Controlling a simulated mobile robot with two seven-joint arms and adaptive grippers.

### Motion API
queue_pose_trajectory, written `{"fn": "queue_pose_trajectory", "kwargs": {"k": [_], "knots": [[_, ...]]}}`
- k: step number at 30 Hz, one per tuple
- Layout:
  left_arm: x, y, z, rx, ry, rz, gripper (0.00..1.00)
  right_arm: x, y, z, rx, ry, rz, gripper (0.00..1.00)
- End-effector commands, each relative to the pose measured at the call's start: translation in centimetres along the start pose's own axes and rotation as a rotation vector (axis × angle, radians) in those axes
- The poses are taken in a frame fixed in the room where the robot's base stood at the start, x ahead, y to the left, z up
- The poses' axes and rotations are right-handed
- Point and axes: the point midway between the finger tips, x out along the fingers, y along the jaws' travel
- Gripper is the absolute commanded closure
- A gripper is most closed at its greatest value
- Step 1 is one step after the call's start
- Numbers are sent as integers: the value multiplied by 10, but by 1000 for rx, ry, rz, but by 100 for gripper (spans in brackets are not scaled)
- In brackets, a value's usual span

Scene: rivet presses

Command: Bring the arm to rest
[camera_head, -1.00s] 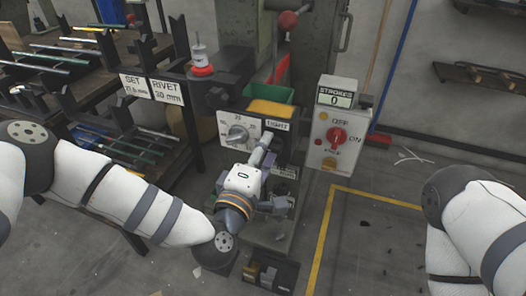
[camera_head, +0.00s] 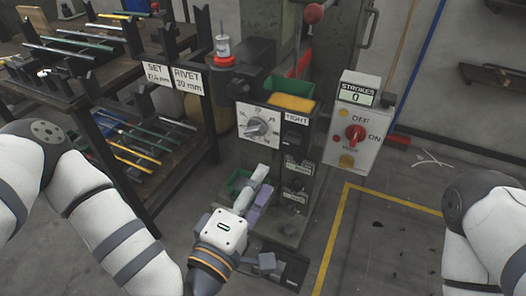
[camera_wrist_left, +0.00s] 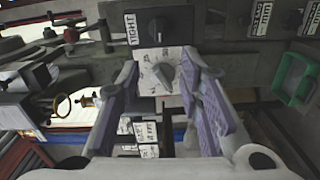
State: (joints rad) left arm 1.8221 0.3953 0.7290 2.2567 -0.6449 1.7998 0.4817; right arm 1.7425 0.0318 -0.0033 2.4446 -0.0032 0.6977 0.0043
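My left gripper (camera_head: 262,180) is below and in front of the press panel in the head view, apart from it. In the left wrist view its two purple-padded fingers (camera_wrist_left: 162,68) are spread with nothing between the pads. The grey dial (camera_head: 257,127) on its white plate shows beyond the fingertips, and also in the left wrist view (camera_wrist_left: 163,74). My right forearm is at the right edge of the head view; its gripper is out of frame.
A control box (camera_head: 357,135) with a red knob and a counter reading 0 stands right of the dial. A dark rack (camera_head: 125,150) with rods is at left. A green bin (camera_head: 238,183) is behind my left gripper. Floor inside the yellow line (camera_head: 335,235) is mostly clear.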

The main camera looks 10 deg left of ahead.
Motion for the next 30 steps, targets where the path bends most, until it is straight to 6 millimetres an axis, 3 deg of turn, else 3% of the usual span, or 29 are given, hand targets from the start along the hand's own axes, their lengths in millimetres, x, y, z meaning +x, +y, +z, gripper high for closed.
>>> {"fn": "queue_pose_trajectory", "kwargs": {"k": [4, 7, 10, 13, 15, 18, 21, 24, 30], "knots": [[-7, -10, 10, 39, -49, -53, 67, -4, 0, -1, 0, 9, 0, 30], [-41, -52, 41, 181, -231, -252, 67, -18, 0, -5, 1, 39, -2, 30], [-114, -110, 60, 384, -491, -539, 67, -38, -1, -11, 2, 83, -4, 30], [-202, -152, 48, 559, -731, -822, 67, -55, -1, -18, 3, 127, -6, 30], [-261, -166, 26, 652, -872, -1003, 67, -66, -1, -22, 3, 155, -8, 30], [-328, -169, -8, 731, -1018, -1219, 67, -78, -2, -26, 4, 188, -9, 30], [-370, -163, -32, 764, -1103, -1361, 67, -85, -2, -29, 4, 206, -10, 30], [-388, -160, -43, 769, -1140, -1427, 67, -86, -2, -30, 4, 210, -10, 30], [-392, -161, -44, 764, -1149, -1439, 67, -85, -2, -29, 4, 204, -10, 30]]}}
